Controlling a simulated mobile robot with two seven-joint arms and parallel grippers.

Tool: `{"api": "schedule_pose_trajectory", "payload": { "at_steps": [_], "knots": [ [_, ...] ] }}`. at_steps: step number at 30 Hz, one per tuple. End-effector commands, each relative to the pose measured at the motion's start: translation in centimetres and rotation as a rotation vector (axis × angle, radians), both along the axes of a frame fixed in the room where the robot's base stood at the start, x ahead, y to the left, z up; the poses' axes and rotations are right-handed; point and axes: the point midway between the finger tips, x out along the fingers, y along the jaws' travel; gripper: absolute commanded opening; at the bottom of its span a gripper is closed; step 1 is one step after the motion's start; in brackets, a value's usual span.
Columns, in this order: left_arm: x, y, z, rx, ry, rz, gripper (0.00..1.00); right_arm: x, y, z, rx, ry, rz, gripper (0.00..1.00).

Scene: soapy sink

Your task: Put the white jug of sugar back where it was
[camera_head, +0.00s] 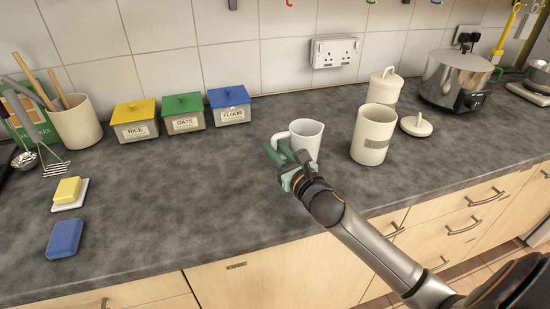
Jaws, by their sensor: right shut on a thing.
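The white jug (306,139) is upright at the middle of the dark worktop, with its handle on its left side. My right gripper (276,153) reaches in from the lower right and is shut on the jug, with its green fingers at the handle. The fingers and wrist hide part of the handle and the jug's lower left side, so I cannot tell whether the base touches the worktop. My left gripper is out of view.
An open, labelled canister (373,138) stands close right of the jug, with a loose lid (416,125) beside it. A lidded canister (384,88) and a steel pot (455,80) stand behind. Labelled boxes (184,122) line the wall.

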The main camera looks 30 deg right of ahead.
Motion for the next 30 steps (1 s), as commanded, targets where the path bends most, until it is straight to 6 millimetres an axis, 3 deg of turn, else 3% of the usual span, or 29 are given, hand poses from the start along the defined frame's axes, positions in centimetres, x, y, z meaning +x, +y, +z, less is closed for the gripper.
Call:
{"api": "schedule_pose_trajectory", "payload": {
  "at_steps": [4, 17, 18, 26, 30],
  "knots": [
    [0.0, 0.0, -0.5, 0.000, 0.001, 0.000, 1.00, -0.1, 0.1, -2.0, 0.003, 0.000, 0.000, 0.00],
    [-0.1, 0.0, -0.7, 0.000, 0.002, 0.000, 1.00, -0.1, 0.1, -2.6, -0.002, -0.002, 0.002, 0.00],
    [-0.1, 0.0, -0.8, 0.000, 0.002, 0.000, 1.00, -0.1, 0.1, -2.9, 0.001, 0.003, 0.001, 0.20],
    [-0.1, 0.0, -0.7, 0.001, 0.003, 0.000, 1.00, -0.1, 0.1, -2.8, 0.001, 0.003, 0.001, 0.49],
    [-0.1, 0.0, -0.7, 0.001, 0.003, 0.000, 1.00, -0.1, 0.1, -2.8, 0.001, 0.003, 0.001, 0.49]
  ]
}}
